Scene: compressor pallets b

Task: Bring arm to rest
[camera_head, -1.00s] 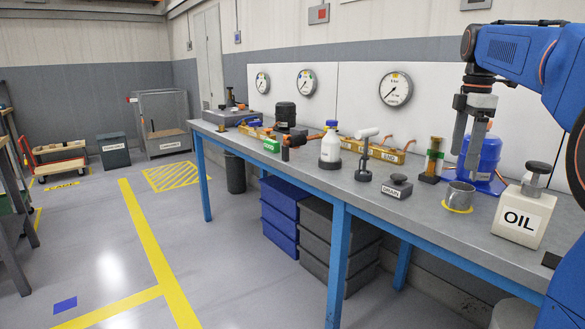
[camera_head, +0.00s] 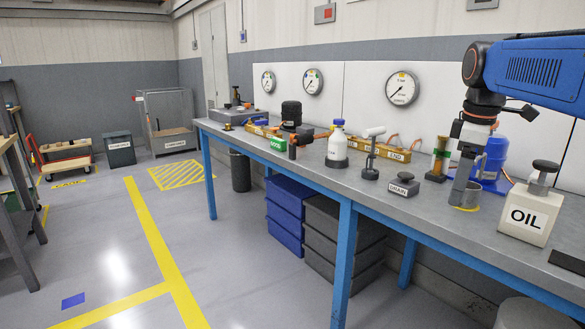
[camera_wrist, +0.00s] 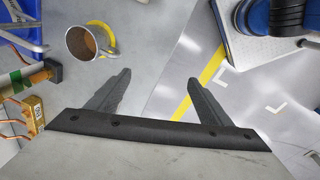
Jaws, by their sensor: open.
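My gripper (camera_head: 464,190) hangs downward over the right part of the workbench (camera_head: 330,178), in front of a metal cup (camera_head: 471,195) as seen in the head view. In the wrist view my gripper (camera_wrist: 159,78) has its two dark fingers spread wide, with nothing between them. The cup (camera_wrist: 83,42) lies off to the upper left there, apart from the fingers, with a yellow ring beside its base. The blue upper part of my arm reaches in from the right in the head view.
An oil container (camera_head: 530,212) stands right of my gripper, a blue compressor (camera_head: 490,160) behind it. A drain block (camera_head: 403,184), a white bottle (camera_head: 337,146) and several brass parts stand farther left. Gauges hang on the back panel.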

